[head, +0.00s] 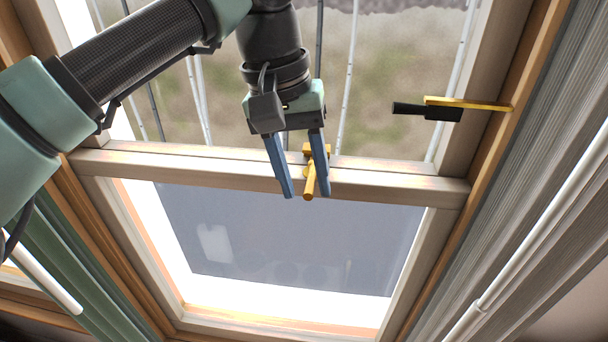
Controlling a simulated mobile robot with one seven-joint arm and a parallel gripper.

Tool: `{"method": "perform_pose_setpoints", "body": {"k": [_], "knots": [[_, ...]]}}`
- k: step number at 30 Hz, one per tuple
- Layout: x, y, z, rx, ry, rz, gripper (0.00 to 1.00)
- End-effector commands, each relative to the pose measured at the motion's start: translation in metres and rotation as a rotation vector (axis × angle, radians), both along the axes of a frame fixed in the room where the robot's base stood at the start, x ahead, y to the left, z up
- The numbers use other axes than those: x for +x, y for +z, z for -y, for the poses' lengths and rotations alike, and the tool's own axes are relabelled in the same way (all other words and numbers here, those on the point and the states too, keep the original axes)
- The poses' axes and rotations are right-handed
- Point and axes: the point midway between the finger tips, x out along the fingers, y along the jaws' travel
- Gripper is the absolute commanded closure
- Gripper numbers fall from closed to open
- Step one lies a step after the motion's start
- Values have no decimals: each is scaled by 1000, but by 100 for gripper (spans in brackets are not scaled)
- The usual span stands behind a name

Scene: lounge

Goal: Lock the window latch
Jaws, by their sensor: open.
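The window latch (310,183) is a small brass-coloured lever on a mount at the middle of the window's horizontal rail (220,168). Its handle sticks out toward the camera, pointing down in the picture. My gripper (308,196) is open, with two blue fingers pointing down. The latch lies between the fingers, close to the right one; I cannot tell whether they touch. The left finger is clearly apart from it. Part of the latch's mount is hidden behind the right finger.
A yellow bar with a black handle (428,111) projects from the right window frame. Grey-green curtains hang on the left (90,285) and grey ones on the right (530,170). White rods (535,235) run along the sides. The lower pane (290,240) has clear space in front.

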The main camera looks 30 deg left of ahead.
Motion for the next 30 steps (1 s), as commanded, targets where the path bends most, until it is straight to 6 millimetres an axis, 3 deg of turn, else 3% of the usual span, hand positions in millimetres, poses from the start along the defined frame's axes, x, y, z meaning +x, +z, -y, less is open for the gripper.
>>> {"method": "perform_pose_setpoints", "body": {"k": [8,21,30], "knots": [[0,13,-3,3,3,4,54],[-8,104,-18,0,2,3,54],[-10,127,-23,0,-1,1,54]]}}
